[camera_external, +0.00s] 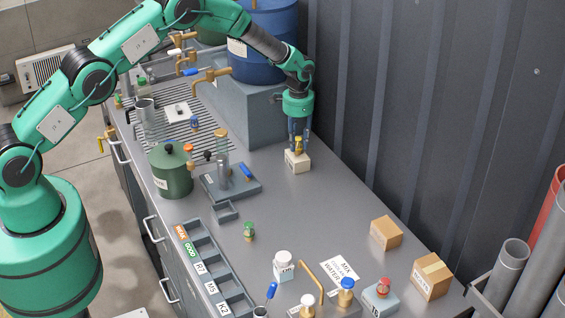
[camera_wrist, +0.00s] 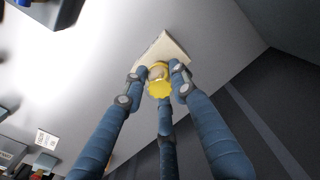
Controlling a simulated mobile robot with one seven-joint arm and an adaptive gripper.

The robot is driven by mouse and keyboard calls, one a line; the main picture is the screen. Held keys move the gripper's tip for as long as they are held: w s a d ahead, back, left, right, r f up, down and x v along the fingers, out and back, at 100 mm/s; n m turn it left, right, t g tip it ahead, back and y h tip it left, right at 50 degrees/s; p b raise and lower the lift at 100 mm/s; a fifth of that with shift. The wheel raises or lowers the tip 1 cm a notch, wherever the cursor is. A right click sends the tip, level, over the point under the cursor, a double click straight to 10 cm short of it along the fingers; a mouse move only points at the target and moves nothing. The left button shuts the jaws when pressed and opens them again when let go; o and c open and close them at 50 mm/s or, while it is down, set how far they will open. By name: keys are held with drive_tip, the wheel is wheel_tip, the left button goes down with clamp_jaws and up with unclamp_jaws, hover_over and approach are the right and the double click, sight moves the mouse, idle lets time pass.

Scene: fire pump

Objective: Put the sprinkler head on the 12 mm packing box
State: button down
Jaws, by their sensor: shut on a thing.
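The sprinkler head (camera_external: 298,147) is a small brass-yellow piece, upright between the fingers of my gripper (camera_external: 298,142). The pale cream box (camera_external: 298,165), with a small dark label on its front, is directly under it near the wall side of the bench. The label is too small to read. In the wrist view the yellow head (camera_wrist: 159,89) sits between the blue fingers of my gripper (camera_wrist: 158,76), with the cream box (camera_wrist: 165,45) just beyond it. The fingers are shut on the head. Whether its base touches the box top is hard to tell.
A grey stand (camera_external: 233,186) with a clear tube is left of the box. A green pot (camera_external: 171,170) is further left. Cardboard boxes (camera_external: 386,233) are at the right. A labelled tray (camera_external: 210,268) lies in front. The ribbed wall is close behind; the middle bench is fairly clear.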

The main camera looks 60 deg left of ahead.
sight(298, 137)
drive_tip(key=shift+f, duration=0.2)
drive_tip(key=c, duration=1.4)
unclamp_jaws()
wheel_tip(298, 137, up, 12)
drive_tip(key=shift+r+b, duration=0.1)
drive_tip(key=shift+b, duration=0.65)
